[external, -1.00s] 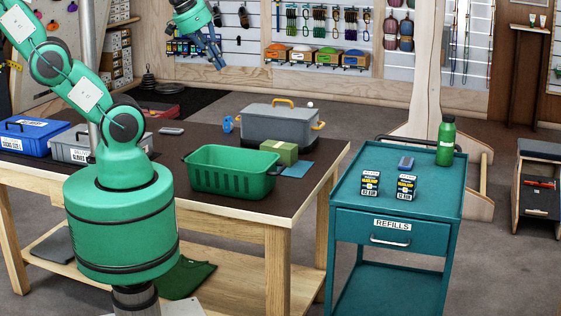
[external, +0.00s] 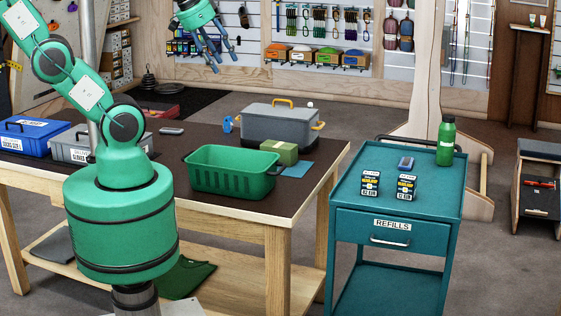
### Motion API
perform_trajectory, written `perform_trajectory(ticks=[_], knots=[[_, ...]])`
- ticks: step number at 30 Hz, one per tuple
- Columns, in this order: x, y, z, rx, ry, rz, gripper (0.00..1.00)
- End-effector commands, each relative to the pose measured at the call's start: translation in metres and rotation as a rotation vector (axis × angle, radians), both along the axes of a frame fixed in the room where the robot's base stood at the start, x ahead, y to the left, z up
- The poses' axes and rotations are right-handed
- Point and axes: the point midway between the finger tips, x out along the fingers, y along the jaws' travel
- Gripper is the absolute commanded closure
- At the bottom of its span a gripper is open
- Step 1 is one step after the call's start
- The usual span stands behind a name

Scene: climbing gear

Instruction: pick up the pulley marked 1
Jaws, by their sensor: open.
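My gripper (external: 212,50) is open and empty, high above the far side of the workbench, with its blue fingers pointing down. A small blue item (external: 228,124) stands on the bench, left of the grey case; it may be a pulley, but I cannot make out its shape or any number on it. I cannot pick out a pulley marked 1 with certainty in this view. My gripper is well above the blue item and apart from it.
The dark-topped workbench (external: 310,185) holds a green basket (external: 232,180), a grey case (external: 280,127), a green box (external: 279,153), a blue case (external: 30,137) and a grey bin (external: 72,148). A teal cart (external: 345,197) stands to the right, bearing small boxes and a green bottle (external: 445,143).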

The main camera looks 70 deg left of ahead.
Motion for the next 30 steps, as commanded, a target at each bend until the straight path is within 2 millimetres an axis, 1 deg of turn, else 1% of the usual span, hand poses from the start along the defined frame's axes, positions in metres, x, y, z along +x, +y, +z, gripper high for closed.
perform_trajectory(ticks=[5,14,22,26,30], knots=[[0.025,0.013,0.015,0.027,0.023,-0.019,0.54],[0.083,0.049,0.041,0.089,0.075,-0.077,0.54],[0.138,0.092,0.055,0.137,0.125,-0.135,0.54],[0.164,0.116,0.057,0.157,0.150,-0.163,0.54],[0.190,0.144,0.058,0.175,0.176,-0.195,0.54]])
